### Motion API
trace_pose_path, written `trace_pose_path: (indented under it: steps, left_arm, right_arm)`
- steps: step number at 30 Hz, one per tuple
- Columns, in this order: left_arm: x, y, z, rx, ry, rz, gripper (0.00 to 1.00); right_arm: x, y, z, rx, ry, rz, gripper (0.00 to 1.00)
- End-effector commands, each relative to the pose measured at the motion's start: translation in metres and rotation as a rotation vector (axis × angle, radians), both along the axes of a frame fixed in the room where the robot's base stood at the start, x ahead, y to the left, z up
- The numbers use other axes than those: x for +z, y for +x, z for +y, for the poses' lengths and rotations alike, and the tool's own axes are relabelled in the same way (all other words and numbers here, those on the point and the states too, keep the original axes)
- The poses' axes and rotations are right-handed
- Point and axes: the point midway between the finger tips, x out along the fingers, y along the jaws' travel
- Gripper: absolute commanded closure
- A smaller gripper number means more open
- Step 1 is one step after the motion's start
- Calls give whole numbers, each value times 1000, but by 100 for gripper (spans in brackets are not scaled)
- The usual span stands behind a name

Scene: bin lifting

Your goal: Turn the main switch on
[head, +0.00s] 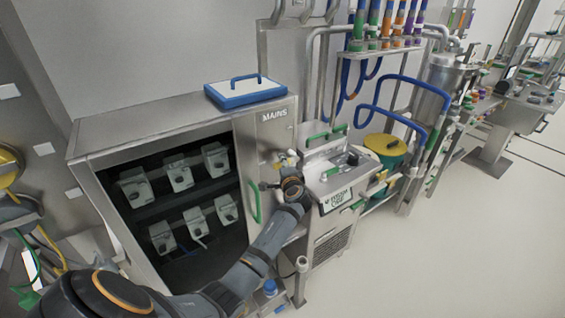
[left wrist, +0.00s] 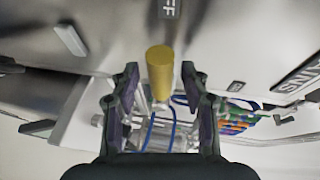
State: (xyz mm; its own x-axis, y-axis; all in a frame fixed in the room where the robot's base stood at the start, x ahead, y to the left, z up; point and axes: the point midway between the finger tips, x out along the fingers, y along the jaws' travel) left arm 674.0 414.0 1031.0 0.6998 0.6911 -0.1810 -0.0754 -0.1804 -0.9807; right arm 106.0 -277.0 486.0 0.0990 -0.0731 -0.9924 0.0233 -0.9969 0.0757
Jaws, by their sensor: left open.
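The MAINS panel (head: 265,138) is the steel face at the right of a cabinet, with its label near the top. In the left wrist view a yellow cylindrical handle (left wrist: 160,72) sticks out from the steel surface, with a label ending in "FF" (left wrist: 168,8) above it. My left gripper (head: 283,163) is in front of the panel, below the label. In the left wrist view the left gripper (left wrist: 160,92) is open, with the yellow handle between its fingers and a gap on each side. The handle is hard to make out in the head view. My right gripper is not in view.
The cabinet (head: 158,125) holds two rows of grey devices. A green handle (head: 253,200) is beside its opening. A blue-edged tray (head: 245,92) lies on top. A steel machine (head: 335,180) with green handles stands close at the right. The floor (head: 470,240) beyond is clear.

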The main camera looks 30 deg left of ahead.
Motion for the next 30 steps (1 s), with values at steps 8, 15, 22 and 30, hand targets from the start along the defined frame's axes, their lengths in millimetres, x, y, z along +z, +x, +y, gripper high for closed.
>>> trace_pose_path:
  steps: [8, 15, 22, 30]
  left_arm:
    - [-3, 9, 10, 0, -1, -1, 54]
    - [-3, 9, 9, 0, -1, -1, 68]
    - [-3, 9, 9, 0, -1, 0, 99]
    - [-3, 9, 9, 0, -1, 0, 100]
  right_arm:
    - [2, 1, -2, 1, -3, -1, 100]
    - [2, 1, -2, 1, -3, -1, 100]
    - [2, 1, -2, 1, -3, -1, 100]
    - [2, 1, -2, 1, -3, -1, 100]
